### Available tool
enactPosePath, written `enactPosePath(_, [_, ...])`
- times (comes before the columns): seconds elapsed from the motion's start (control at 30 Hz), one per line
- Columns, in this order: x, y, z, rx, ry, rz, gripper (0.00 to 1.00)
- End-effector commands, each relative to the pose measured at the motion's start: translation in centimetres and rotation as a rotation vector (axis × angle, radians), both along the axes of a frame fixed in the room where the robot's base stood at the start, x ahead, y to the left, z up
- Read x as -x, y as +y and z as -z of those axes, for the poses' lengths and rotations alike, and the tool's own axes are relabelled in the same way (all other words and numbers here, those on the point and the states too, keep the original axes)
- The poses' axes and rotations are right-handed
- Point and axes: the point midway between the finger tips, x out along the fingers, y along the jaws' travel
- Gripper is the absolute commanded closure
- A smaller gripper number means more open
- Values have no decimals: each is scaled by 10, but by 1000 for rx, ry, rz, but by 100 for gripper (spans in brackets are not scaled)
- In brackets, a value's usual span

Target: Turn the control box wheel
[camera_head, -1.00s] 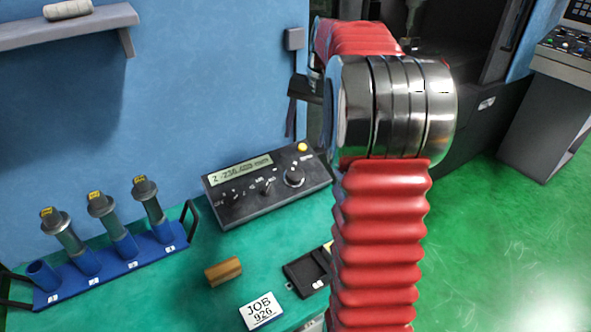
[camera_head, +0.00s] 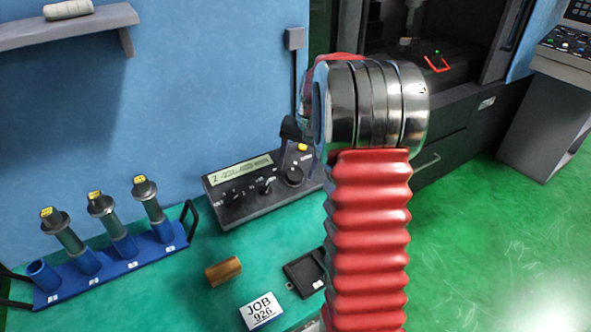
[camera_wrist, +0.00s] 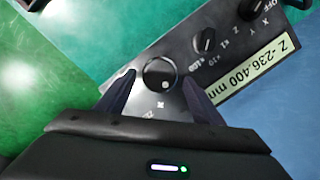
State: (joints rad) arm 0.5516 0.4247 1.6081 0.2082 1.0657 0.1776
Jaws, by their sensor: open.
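The control box (camera_head: 252,190) is a dark grey panel with a pale display on the green bench against the blue wall. Its wheel (camera_wrist: 160,75) is a round black knob with a light dot. In the head view the wheel (camera_head: 293,174) is partly covered by my gripper (camera_head: 296,140), which is above it. In the wrist view my gripper (camera_wrist: 163,85) is open, with one dark finger on each side of the wheel. I cannot tell whether the fingers touch it. The display (camera_wrist: 262,70) reads Z -236.400 mm.
A blue rack (camera_head: 110,264) of several tools stands left. A brown block (camera_head: 223,271), JOB 926 card (camera_head: 262,310) and black tray (camera_head: 305,272) lie in front.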

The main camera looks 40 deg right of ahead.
Motion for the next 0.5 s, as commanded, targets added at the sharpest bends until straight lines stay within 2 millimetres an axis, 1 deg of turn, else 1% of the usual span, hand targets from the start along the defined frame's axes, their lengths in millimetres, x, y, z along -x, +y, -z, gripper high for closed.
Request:
enactPosePath(0.03, [-1,1,6,-1,1,0,39])
enactPosePath(0.17, [-1,2,14,-1,2,1,39])
enactPosePath(0.47, [-2,2,15,0,0,1,39])
enactPosePath(0.5, [-2,2,15,0,0,1,41])
